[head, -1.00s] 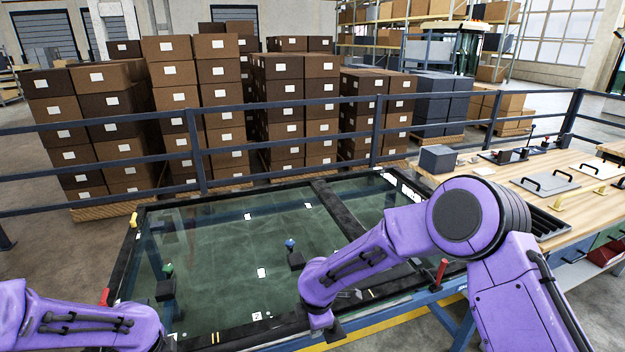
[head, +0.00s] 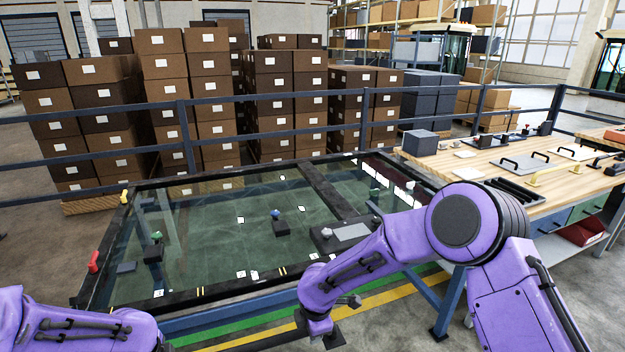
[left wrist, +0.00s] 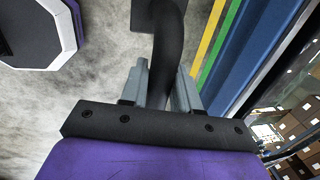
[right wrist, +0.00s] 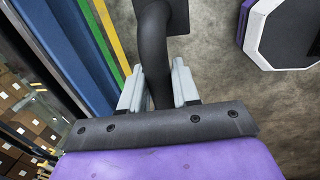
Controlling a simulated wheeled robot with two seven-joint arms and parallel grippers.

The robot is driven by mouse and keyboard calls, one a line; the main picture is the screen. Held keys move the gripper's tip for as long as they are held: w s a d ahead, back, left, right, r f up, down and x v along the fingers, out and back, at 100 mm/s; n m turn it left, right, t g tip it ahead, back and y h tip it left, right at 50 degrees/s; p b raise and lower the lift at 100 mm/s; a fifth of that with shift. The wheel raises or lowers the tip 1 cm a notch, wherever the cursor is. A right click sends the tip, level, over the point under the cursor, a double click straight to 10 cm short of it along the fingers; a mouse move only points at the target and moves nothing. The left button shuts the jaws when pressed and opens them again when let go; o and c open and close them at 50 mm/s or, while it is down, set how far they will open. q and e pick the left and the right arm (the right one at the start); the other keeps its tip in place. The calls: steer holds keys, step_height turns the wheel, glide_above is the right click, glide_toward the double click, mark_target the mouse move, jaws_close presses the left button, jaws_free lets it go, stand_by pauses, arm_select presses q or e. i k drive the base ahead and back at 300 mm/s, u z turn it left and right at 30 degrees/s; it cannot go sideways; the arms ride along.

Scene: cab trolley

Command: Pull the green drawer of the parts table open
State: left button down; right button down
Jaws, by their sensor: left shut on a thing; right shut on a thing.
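The parts table (head: 530,190) stands at the right in the head view. Its green drawer (head: 590,206) is on its near side, right of a blue drawer (head: 551,221); it looks closed. Both my grippers are well away from it. In the left wrist view my left gripper (left wrist: 160,74) is shut on a black curved bar (left wrist: 168,45). In the right wrist view my right gripper (right wrist: 157,80) is shut on a black bar (right wrist: 153,35) too.
A glass-topped table (head: 200,225) with a black frame lies ahead of me. A blue railing (head: 220,98) runs behind it, with stacked cartons beyond. A red bin (head: 583,231) sits under the drawers. Open floor (head: 555,310) lies at the lower right, before the parts table.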

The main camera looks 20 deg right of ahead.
mark_target(576, 186)
steer(key=z, duration=0.5)
steer(key=k, duration=1.1)
steer(key=z, duration=1.15)
steer(key=i, duration=0.4)
steer(key=z, duration=0.75)
steer(key=i, duration=1.3)
steer(key=z, duration=0.75)
steer(key=i, duration=3.8)
steer(key=u, duration=0.9)
steer(key=i, duration=0.85)
steer(key=u, duration=1.5)
steer(key=i, duration=0.65)
steer(key=u, duration=0.6)
